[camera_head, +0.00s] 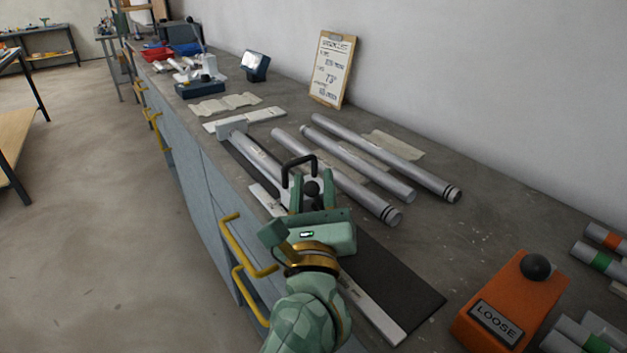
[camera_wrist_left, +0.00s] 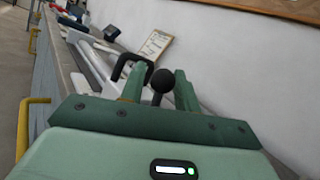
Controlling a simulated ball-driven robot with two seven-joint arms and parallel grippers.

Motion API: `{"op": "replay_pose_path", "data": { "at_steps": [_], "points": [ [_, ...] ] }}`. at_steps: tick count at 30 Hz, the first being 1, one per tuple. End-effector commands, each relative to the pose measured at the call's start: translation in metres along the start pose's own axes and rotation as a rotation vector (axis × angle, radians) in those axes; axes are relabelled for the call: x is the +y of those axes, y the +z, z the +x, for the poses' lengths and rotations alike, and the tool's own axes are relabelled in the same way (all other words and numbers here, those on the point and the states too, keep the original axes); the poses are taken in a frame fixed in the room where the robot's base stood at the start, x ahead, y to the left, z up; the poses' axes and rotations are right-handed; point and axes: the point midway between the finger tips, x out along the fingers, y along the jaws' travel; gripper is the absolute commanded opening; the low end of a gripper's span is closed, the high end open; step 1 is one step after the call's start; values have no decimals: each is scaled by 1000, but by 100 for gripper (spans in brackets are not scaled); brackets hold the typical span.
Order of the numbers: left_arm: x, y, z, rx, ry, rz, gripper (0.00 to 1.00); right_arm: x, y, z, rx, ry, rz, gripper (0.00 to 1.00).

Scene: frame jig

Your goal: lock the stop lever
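A lever with a black ball knob (camera_head: 311,188) stands on the frame jig (camera_head: 255,155) on the bench. In the left wrist view the black ball knob (camera_wrist_left: 162,80) appears between the fingertips. My left gripper (camera_head: 312,192) is open, its fingers on either side of the knob with small gaps visible; I cannot tell whether either finger touches it. A black U-shaped handle (camera_head: 299,166) rises just beyond the left finger, and shows in the left wrist view (camera_wrist_left: 131,60) too. The lever's lower part is hidden by my gripper. My right gripper is not in view.
Several grey tubes (camera_head: 355,155) lie right of the jig. An orange box labelled LOOSE (camera_head: 512,300) with a black knob stands front right, near banded tubes (camera_head: 600,262). A clipboard (camera_head: 333,70) leans on the wall. Yellow drawer handles (camera_head: 240,245) stick out from the bench front.

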Motion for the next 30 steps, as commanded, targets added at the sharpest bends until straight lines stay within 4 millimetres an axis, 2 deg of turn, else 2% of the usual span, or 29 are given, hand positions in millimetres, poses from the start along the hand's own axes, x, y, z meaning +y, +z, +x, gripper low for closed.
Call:
{"op": "replay_pose_path", "data": {
  "at_steps": [9, 12, 18, 25, 26, 30],
  "points": [
    [0, 0, -72, 3, 0, 1, 32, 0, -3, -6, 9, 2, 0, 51],
    [0, -1, -90, 4, 0, 0, 32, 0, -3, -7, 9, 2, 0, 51],
    [0, 0, -108, 1, 1, -1, 32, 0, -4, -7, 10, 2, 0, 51],
    [0, 0, -109, 0, 1, 0, 32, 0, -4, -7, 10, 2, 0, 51],
    [0, 0, -109, 0, 1, 0, 32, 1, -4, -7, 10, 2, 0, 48],
    [0, 0, -109, 0, 1, 0, 32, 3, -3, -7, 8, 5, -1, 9]
  ]
}}
